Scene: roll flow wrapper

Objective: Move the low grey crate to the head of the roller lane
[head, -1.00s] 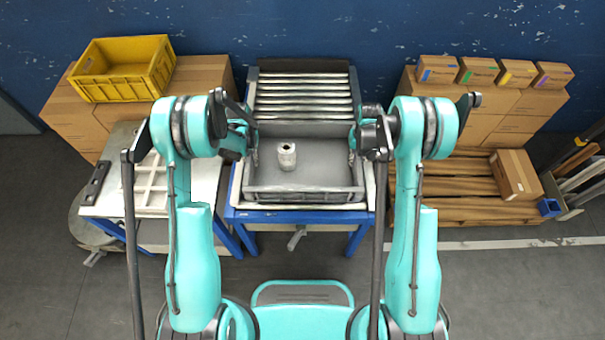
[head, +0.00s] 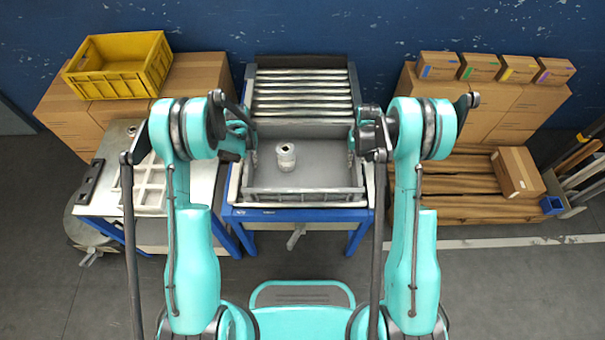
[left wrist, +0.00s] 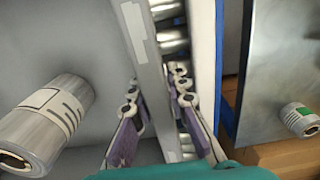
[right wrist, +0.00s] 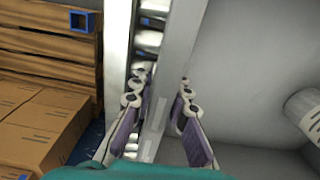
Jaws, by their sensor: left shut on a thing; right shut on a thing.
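The low grey crate (head: 305,196) sits level at the near end of the roller lane (head: 303,92), over the blue-legged stand. Rollers show just outside both walls. I cannot tell whether the crate's underside touches them.
A left table (head: 195,190) holds a white frame and dark bar. A yellow crate (head: 118,65) sits on cartons at the back left. At right are a pallet (head: 465,195) with a carton (head: 517,172) and stacked cartons with several small boxes. Another roll (left wrist: 299,118) shows in the left wrist view.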

